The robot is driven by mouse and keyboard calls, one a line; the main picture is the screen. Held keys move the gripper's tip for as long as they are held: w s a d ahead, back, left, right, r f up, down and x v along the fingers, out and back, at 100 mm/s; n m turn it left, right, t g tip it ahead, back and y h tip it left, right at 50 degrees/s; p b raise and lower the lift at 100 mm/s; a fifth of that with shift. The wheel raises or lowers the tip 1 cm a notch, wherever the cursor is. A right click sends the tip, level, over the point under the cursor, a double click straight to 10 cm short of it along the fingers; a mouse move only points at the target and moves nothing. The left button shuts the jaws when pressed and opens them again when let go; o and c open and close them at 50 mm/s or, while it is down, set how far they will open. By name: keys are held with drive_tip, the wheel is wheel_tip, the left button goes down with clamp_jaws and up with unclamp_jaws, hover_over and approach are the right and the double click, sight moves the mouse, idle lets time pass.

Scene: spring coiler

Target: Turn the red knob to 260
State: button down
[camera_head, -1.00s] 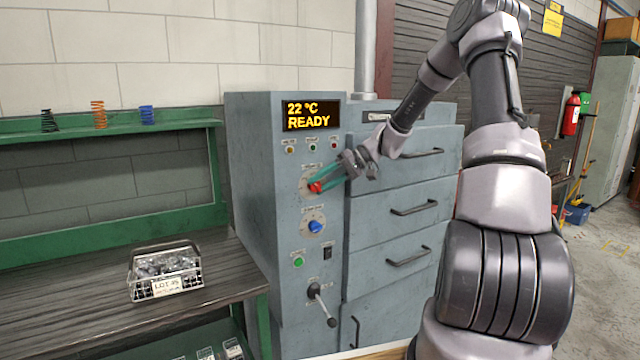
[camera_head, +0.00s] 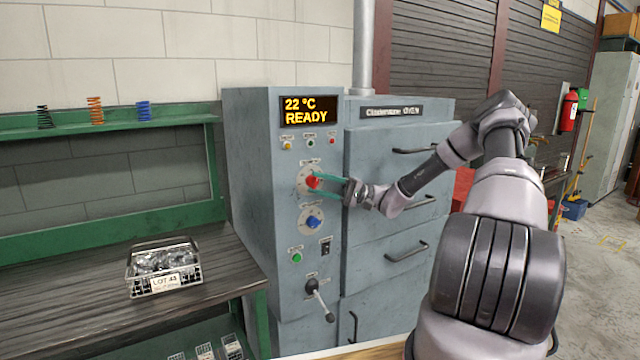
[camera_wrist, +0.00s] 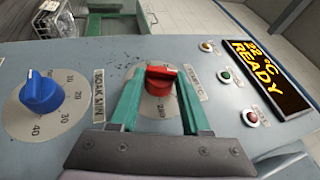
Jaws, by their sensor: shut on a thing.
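The red knob (camera_head: 313,182) sits on a round pale dial on the upper front of the grey oven cabinet. In the wrist view the red knob (camera_wrist: 161,78) is between the two green fingers, with part of its dial numbers hidden. My gripper (camera_head: 318,184) reaches in from the right and is shut on the knob. In the wrist view my gripper (camera_wrist: 160,88) has one finger on each side of it. The exact dial setting cannot be read. The display (camera_head: 308,111) reads 22 °C READY.
A blue knob (camera_head: 312,219) is just below, with a green button (camera_head: 296,258) and a lever (camera_head: 319,299) lower down. Oven drawers with handles (camera_head: 408,250) are on the right. A wire basket (camera_head: 164,284) stands on the bench at left.

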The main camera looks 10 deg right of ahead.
drive_tip(key=m+t+y, duration=0.4)
drive_tip(key=m, duration=0.1)
drive_tip(key=shift+s+a+f+t, duration=0.15)
drive_tip(key=shift+a+f+t, duration=0.15)
drive_tip(key=shift+f, duration=0.1)
drive_tip(key=shift+t+y, duration=0.3)
drive_tip(key=shift+y, duration=0.1)
drive_tip(key=shift+c, duration=2)
unclamp_jaws()
drive_tip(key=v, duration=1)
drive_tip(key=shift+d+f, duration=0.25)
drive_tip(key=shift+f, duration=0.05)
drive_tip(key=shift+s, duration=0.1)
